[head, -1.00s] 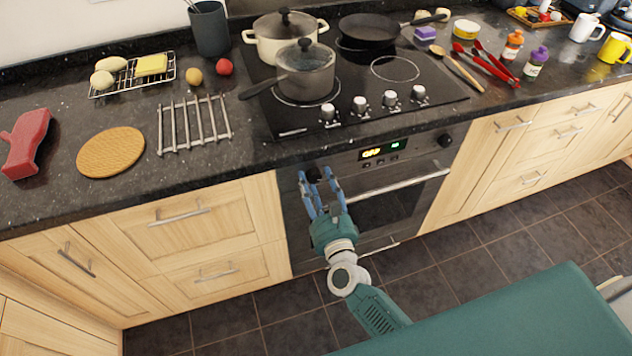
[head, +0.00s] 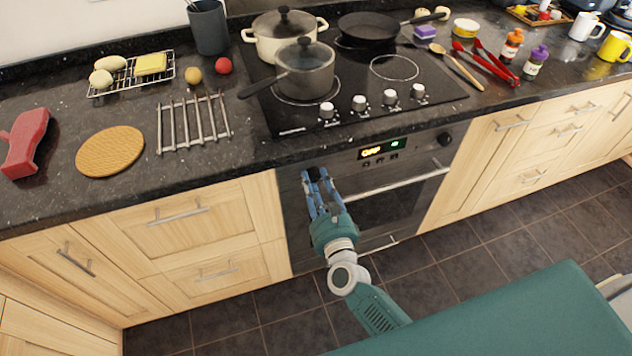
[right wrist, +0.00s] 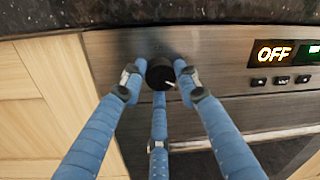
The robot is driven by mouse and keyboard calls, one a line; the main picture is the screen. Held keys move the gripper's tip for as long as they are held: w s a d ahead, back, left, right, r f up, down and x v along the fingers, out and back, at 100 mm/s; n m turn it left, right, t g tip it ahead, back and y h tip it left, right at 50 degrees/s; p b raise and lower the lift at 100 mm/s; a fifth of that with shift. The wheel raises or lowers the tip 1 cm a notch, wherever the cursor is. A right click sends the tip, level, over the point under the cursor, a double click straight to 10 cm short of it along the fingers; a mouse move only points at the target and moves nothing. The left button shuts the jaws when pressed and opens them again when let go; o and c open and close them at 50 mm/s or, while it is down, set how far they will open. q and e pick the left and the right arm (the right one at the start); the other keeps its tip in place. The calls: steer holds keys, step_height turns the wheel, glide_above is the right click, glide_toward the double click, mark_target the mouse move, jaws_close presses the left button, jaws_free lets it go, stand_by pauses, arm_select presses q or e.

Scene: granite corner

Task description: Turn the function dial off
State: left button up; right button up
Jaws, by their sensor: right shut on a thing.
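The function dial is the black round knob at the left end of the oven's control panel, seen in the right wrist view (right wrist: 159,74). A short white mark shows on its lower right. My right gripper (head: 316,176) is at the oven front with its blue fingers closed around this dial, two fingers on its sides and one below. In the head view the dial (head: 313,174) is partly hidden by the fingers. The orange display (right wrist: 278,54) beside it reads OFF. My left gripper is not in view.
The oven's long handle (head: 398,183) runs just right of my fingers. A second black knob (head: 444,138) is at the panel's right end. The granite worktop edge (head: 300,158) overhangs just above. Several hob knobs and a saucepan (head: 305,72) are above on the hob.

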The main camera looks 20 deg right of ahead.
steer(key=shift+r+n, duration=0.2)
steer(key=shift+n, duration=0.3)
steer(key=shift+n+b, duration=0.35)
steer(key=shift+n, duration=0.75)
steer(key=n, duration=0.2)
steer(key=shift+n+t, duration=0.3)
steer(key=shift+n, duration=0.1)
steer(key=n, duration=0.2)
steer(key=shift+a+n, duration=0.1)
steer(key=shift+n, duration=0.3)
steer(key=n, duration=0.4)
steer(key=shift+f+y, duration=0.1)
steer(key=shift+y, duration=0.2)
steer(key=n, duration=0.5)
steer(key=shift+n+y+p, duration=0.3)
steer(key=shift+n+p, duration=0.05)
steer(key=shift+n, duration=0.05)
steer(key=n, duration=0.4)
steer(key=shift+f+y+p, duration=0.15)
steer(key=shift+y+p, duration=0.25)
steer(key=shift+f+n, duration=0.1)
steer(key=shift+n, duration=1)
steer(key=shift+f+n, duration=0.15)
steer(key=shift+n, duration=0.15)
